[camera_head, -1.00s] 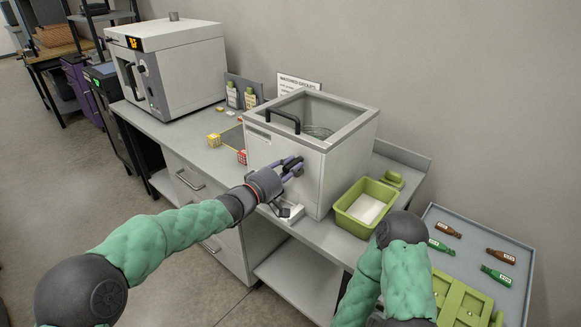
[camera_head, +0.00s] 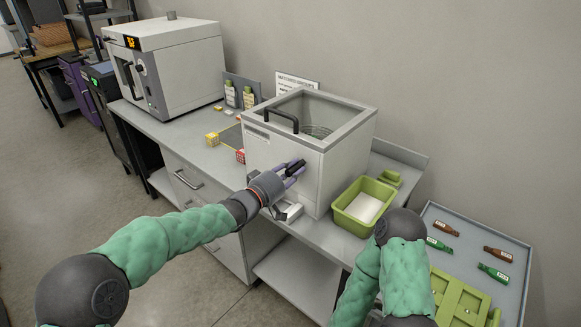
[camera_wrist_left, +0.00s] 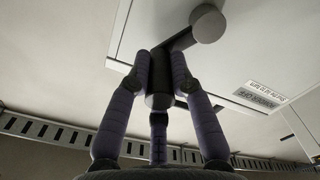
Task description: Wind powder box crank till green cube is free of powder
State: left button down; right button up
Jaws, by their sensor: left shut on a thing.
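The powder box (camera_head: 325,165) is a pale grey box with a framed top window and a black bar handle on top. Its dark crank (camera_head: 294,167) is on the front face. My left gripper (camera_head: 289,176) is shut on the crank's grip. In the left wrist view, purple fingers (camera_wrist_left: 160,95) close around the dark grip (camera_wrist_left: 158,78), and the crank's arm runs up to a round hub (camera_wrist_left: 207,24). Through the window a wire basket (camera_head: 318,131) shows inside. I cannot make out the green cube or powder. My right gripper is out of view.
A green tray (camera_head: 343,218) with a white sheet stands right of the box. A grey tray (camera_head: 515,238) with bottles and a green rack is farther right. An oven-like machine (camera_head: 185,65) stands at the back left.

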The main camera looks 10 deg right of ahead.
pick_arm(q)
jog(key=shift+s+d+f+m+b, duration=0.25)
jog(key=shift+s+f+m, duration=0.1)
jog(key=shift+m, duration=0.6)
jog(key=shift+s+d+f+m+b, duration=0.2)
jog(key=shift+s+f+m, duration=0.1)
jog(key=shift+m, duration=0.65)
jog(key=c, duration=1.1)
grip_release()
jog(key=shift+w, duration=0.1)
jog(key=shift+a, duration=0.15)
jog(key=v, duration=1.2)
